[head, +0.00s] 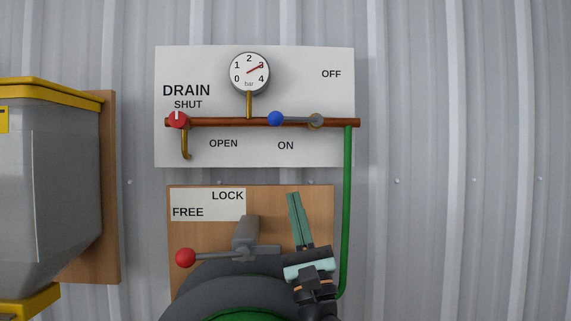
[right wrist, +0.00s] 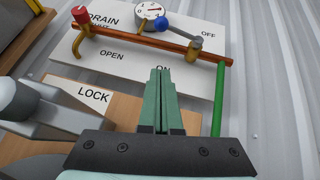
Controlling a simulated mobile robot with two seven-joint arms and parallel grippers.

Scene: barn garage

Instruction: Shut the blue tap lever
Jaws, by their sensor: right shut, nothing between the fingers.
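The blue tap lever (head: 295,119) is a grey arm with a blue ball (head: 275,118) at its left end. It lies level along the copper pipe (head: 218,122), with its pivot (head: 316,121) at the right. OFF is printed above right of it, ON below it. The blue ball also shows in the right wrist view (right wrist: 160,23). My right gripper (head: 293,195) is shut and empty, pointing up at the wooden board below the pipe, apart from the lever. Its green fingers show closed together in the right wrist view (right wrist: 160,72). My left gripper is out of view.
A gauge (head: 249,73) stands above the pipe. A red drain tap (head: 178,119) is at its left end. A green hose (head: 347,190) drops at the right. A red-ball lever (head: 186,258) is below left. A grey-and-yellow bin (head: 45,180) stands left. The wall at right is clear.

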